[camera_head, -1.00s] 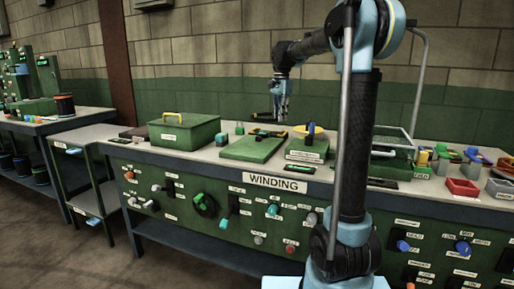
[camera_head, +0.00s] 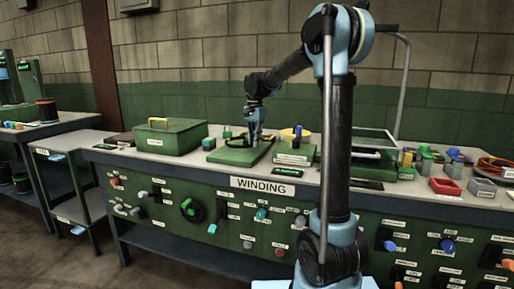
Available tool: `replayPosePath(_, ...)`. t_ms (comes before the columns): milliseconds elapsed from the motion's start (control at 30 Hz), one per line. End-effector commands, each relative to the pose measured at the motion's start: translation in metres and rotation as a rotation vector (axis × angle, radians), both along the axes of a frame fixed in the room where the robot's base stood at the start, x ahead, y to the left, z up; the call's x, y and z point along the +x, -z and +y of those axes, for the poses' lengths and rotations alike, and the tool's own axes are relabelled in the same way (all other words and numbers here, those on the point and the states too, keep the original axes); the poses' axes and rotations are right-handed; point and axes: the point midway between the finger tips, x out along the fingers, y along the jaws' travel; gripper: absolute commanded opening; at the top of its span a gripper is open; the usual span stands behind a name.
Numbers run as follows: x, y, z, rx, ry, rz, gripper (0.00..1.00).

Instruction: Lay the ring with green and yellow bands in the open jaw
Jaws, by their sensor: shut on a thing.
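My gripper (camera_head: 255,138) points down, low over a flat green board (camera_head: 231,157) on the bench. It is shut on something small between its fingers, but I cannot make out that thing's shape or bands. Small dark parts (camera_head: 238,143) show on the board beside the fingers. I cannot tell whether they form the open jaw. The ring with green and yellow bands cannot be picked out at this size.
A green box with a yellow handle (camera_head: 171,136) stands left of the board. A green stand (camera_head: 294,155) with yellow and blue pieces is close on the right. Red (camera_head: 445,186) and grey (camera_head: 482,188) trays sit farther right. My arm column hides part of the bench.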

Motion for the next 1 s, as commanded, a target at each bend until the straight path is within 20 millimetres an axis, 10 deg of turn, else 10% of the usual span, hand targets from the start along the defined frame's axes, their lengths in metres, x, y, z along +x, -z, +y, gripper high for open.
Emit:
replayPosePath(433, 0.001, 0.023, -0.001, 0.000, 0.001, 0.000, 0.00)
replayPosePath(533, 0.000, 0.023, -0.001, 0.000, 0.002, 0.000, 0.29)
replayPosePath(1000, 0.000, 0.016, -0.002, 0.000, 0.002, 0.000, 0.29)
